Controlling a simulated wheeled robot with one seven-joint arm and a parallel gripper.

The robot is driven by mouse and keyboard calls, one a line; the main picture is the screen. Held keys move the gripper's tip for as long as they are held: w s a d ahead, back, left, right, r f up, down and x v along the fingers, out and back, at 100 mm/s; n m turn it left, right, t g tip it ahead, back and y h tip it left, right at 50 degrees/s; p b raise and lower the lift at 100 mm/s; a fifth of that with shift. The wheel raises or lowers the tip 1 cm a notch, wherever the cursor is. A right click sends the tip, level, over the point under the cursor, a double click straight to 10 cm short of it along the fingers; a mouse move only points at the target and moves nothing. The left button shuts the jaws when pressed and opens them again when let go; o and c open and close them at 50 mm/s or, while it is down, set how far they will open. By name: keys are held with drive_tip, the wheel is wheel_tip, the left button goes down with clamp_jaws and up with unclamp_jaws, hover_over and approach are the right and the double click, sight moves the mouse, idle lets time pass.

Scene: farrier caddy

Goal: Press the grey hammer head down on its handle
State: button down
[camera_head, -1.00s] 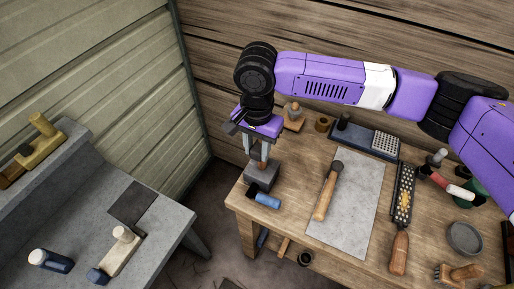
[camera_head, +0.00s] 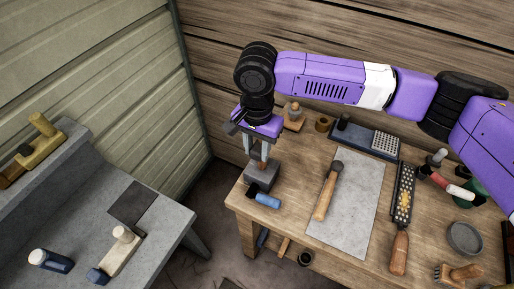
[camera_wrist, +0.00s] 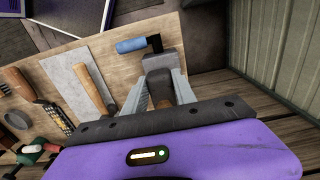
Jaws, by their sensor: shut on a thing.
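A hammer with a wooden handle (camera_head: 325,195) and a dark grey head (camera_head: 337,166) lies on a pale grey mat (camera_head: 358,215). Its handle also shows in the wrist view (camera_wrist: 92,88). My gripper (camera_head: 262,164) points down at the table's left corner, apart from this hammer. Its fingers are closed on a small brown piece just above a grey block (camera_head: 261,180). In the wrist view a dark piece (camera_wrist: 160,88) sits between the fingers, with the block behind it. I cannot tell whether the held piece touches the block or belongs to a hammer.
A blue-handled tool (camera_head: 267,200) lies close in front of the block. A rasp (camera_head: 403,195) with a wooden handle lies right of the mat, near a round grey dish (camera_head: 465,238). A stone bench (camera_head: 95,210) stands at left, across a floor gap.

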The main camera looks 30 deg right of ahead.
sight(257, 149)
idle(0.3)
drive_tip(key=shift+s+f, duration=0.1)
drive_tip(key=shift+f, duration=0.9)
drive_tip(key=c, duration=1)
unclamp_jaws()
drive_tip(key=shift+r, duration=0.1)
drive_tip(key=shift+r+b, duration=0.8)
drive_tip(key=shift+r, duration=3)
